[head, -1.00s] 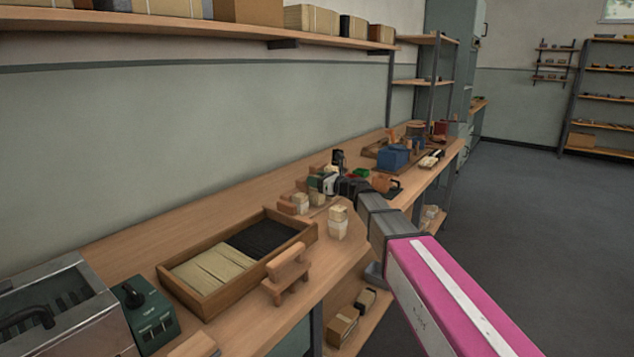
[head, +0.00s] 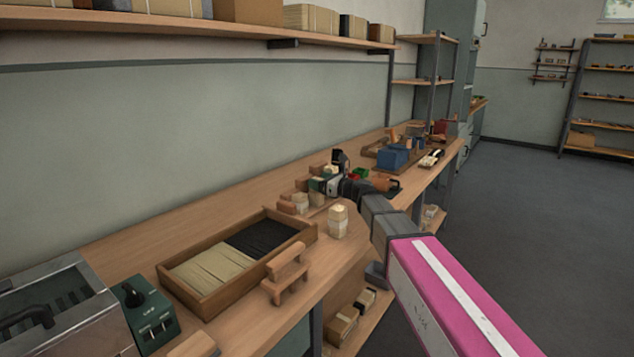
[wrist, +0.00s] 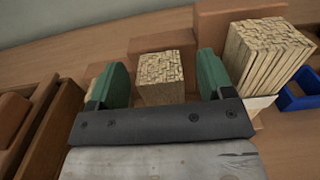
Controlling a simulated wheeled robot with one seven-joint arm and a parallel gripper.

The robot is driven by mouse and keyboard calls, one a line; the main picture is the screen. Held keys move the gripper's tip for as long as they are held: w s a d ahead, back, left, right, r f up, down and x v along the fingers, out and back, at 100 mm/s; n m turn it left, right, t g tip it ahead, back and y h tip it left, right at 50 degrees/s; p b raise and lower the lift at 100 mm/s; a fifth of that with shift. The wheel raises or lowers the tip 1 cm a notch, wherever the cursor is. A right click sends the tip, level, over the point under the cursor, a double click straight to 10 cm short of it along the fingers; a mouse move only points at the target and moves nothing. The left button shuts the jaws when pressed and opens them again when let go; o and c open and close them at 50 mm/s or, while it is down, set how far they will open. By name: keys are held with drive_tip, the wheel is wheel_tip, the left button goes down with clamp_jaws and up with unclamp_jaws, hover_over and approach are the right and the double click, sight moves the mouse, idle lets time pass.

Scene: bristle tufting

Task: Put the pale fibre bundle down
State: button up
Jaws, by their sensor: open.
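In the wrist view my gripper (wrist: 163,88) is open, its two green fingers apart. A pale fibre bundle (wrist: 161,78) shows between them, with a small gap on each side. A larger pale bundle (wrist: 265,58) with a white band stands right of the right finger. In the head view my gripper (head: 318,184) is low over the bench, its fingers small and partly hidden. A pale banded bundle (head: 338,222) stands upright near the bench's front edge, and smaller pale pieces (head: 300,203) stand by the gripper. I cannot tell which of these is between the fingers.
A wooden tray (head: 205,305) with pale and black fibres lies to the left, with a wooden stand (head: 286,274) in front. Brown blocks (wrist: 232,22) stand behind the bundles. A blue bin (wrist: 298,98) is at the right of the wrist view. Bare bench lies behind the tray.

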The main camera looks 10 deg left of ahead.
drive_tip(key=v, duration=1)
drive_tip(key=shift+s+d, duration=0.15)
drive_tip(key=shift+d, duration=0.05)
